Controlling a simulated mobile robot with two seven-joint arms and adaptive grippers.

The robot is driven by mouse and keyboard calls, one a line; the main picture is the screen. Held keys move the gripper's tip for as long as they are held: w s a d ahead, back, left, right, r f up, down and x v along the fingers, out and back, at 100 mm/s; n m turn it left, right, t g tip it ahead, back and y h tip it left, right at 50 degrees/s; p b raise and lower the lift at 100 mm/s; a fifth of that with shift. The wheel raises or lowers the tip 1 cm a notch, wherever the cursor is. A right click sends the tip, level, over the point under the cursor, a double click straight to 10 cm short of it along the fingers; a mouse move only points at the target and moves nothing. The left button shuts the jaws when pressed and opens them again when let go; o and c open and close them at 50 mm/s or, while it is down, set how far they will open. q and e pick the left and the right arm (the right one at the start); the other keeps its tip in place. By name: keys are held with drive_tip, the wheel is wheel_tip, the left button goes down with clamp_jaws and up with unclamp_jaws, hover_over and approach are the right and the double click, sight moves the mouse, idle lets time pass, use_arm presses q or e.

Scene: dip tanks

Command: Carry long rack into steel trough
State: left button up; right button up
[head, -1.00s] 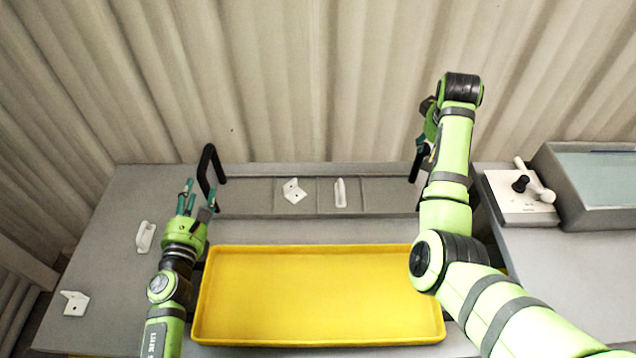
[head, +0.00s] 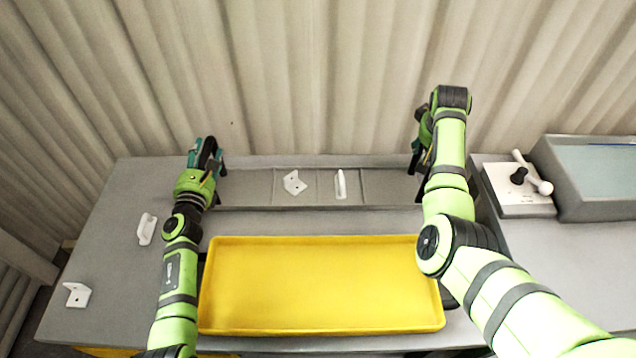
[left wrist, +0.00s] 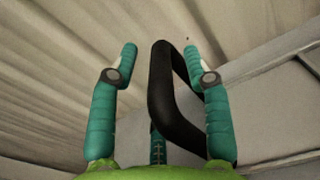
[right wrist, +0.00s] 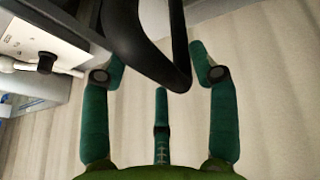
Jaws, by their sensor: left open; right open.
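The long grey rack (head: 245,188) lies at the back of the table, with divided compartments and a black upright handle at each end. My left gripper (head: 206,153) is at its left handle; in the left wrist view the black handle (left wrist: 160,95) stands between the open fingers. My right gripper (head: 417,160) is at the right end, largely hidden behind its own arm. In the right wrist view the right black handle (right wrist: 150,50) passes between the open fingers. A grey tank (head: 590,195) with a pale blue surface stands at the far right; I cannot tell if it is the steel trough.
A yellow tray (head: 320,325) lies empty in front of the rack. White brackets (head: 294,183) and (head: 341,184) sit in the rack. A white handle piece (head: 146,229) and white bracket (head: 77,294) lie at left. A white lever box (head: 518,190) stands beside the tank.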

use_arm(q)
drive_tip(key=shift+w, duration=0.6)
use_arm(e)
drive_tip(key=shift+w+f, duration=0.1)
drive_tip(key=shift+f, duration=0.2)
use_arm(q)
drive_tip(key=shift+c, duration=0.4)
use_arm(e)
drive_tip(key=shift+c, duration=0.4)
use_arm(q)
drive_tip(key=c, duration=0.7)
use_arm(e)
drive_tip(key=c, duration=0.7)
use_arm(q)
clamp_jaws()
use_arm(e)
clamp_jaws()
use_arm(q)
drive_tip(key=shift+r, duration=0.1)
